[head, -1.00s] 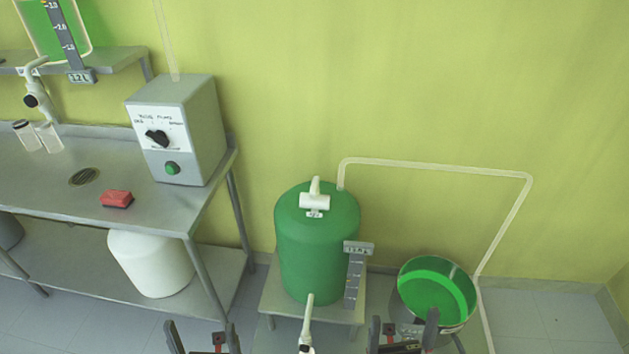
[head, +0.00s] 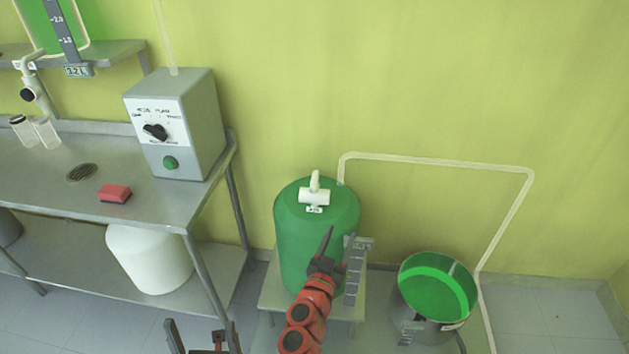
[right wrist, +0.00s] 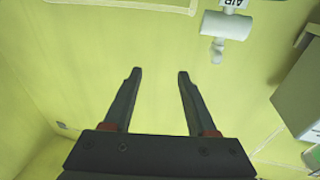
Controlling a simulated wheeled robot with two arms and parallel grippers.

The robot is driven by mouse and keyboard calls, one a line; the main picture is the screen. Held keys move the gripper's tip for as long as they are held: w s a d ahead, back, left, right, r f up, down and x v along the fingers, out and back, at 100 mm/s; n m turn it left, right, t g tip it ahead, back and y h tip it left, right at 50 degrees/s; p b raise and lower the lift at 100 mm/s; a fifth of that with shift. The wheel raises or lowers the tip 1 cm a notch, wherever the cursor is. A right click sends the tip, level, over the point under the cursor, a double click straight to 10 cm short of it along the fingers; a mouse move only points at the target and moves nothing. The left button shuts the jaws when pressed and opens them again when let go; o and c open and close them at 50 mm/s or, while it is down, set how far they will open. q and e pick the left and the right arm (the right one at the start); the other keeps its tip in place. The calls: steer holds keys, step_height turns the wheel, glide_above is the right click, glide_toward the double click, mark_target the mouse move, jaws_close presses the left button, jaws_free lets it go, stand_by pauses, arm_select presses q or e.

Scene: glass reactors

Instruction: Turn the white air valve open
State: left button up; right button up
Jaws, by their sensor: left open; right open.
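The white air valve (head: 314,195) sits on top of the green tank (head: 292,238), with a small label below it. In the right wrist view the valve (right wrist: 227,25) is at the top right, beside an "AIR" label, apart from the fingers. My right gripper (head: 339,236) is open and empty, below the valve in the head view and overlapping the tank's front. Its open fingers also show in the right wrist view (right wrist: 155,78). My left gripper (head: 200,326) is open and empty at the bottom edge, away from the tank.
The tank stands on a low metal stand (head: 268,292). A pot of green liquid (head: 418,312) is to its right, with a pale pipe (head: 440,163) running along the wall. A steel table (head: 60,185) at left carries a control box (head: 205,125) and red sponge (head: 114,194).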

steer(key=w+a+r+n+y, duration=0.3)
steer(key=a+y, duration=0.1)
steer(key=a, duration=0.4)
glide_toward(315, 178)
steer(key=b+x, duration=0.1)
steer(key=x, duration=0.6)
steer(key=shift+w, duration=0.15)
steer(key=shift+w+f, duration=0.15)
steer(key=shift+w, duration=0.55)
steer(key=shift+w+d+b, duration=0.25)
steer(key=shift+w+b, duration=0.1)
steer(key=shift+w, duration=0.3)
jaws_close()
